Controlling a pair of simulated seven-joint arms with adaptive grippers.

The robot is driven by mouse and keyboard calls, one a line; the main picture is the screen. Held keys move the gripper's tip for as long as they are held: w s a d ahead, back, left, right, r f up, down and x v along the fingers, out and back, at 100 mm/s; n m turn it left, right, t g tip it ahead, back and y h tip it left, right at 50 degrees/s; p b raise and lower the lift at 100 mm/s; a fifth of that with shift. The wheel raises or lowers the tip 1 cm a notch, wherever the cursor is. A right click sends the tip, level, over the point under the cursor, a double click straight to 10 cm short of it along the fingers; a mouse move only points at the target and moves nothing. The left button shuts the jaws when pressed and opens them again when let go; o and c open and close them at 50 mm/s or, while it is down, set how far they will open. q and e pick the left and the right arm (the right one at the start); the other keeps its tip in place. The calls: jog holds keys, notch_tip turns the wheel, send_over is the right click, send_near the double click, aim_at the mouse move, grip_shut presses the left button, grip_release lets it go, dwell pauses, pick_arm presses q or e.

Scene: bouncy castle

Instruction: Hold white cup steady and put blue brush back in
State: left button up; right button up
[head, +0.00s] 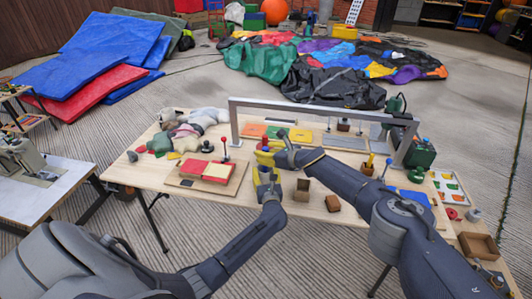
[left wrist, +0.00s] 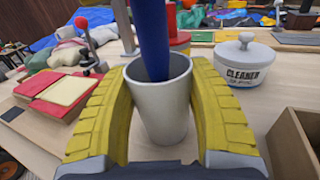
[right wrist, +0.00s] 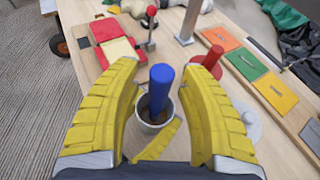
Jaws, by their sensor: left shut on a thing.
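The white cup (left wrist: 160,105) stands upright between the yellow fingers of my left gripper (left wrist: 160,75), which is shut on it from both sides. The blue brush (left wrist: 152,40) stands in the cup with its handle rising out of the top. In the right wrist view, the blue handle (right wrist: 160,90) leans a little and the cup rim (right wrist: 150,125) is around its lower part. My right gripper (right wrist: 160,65) is open above the cup, its fingers apart on either side of the handle with gaps visible. In the head view, the grippers largely hide cup and brush.
A white lidded jar marked CLEANER (left wrist: 247,65) stands right of the cup, with a red cylinder (left wrist: 178,40) behind. A brown open box (left wrist: 295,145) is close at right. A red and cream block (right wrist: 115,45) lies left. A grey frame (head: 325,107) spans the table's back.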

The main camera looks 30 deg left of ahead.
jog(key=shift+d, duration=0.15)
jog(key=shift+v, duration=5.9)
pick_arm(q)
jog(key=o, duration=1.3)
jog(key=shift+o, duration=0.2)
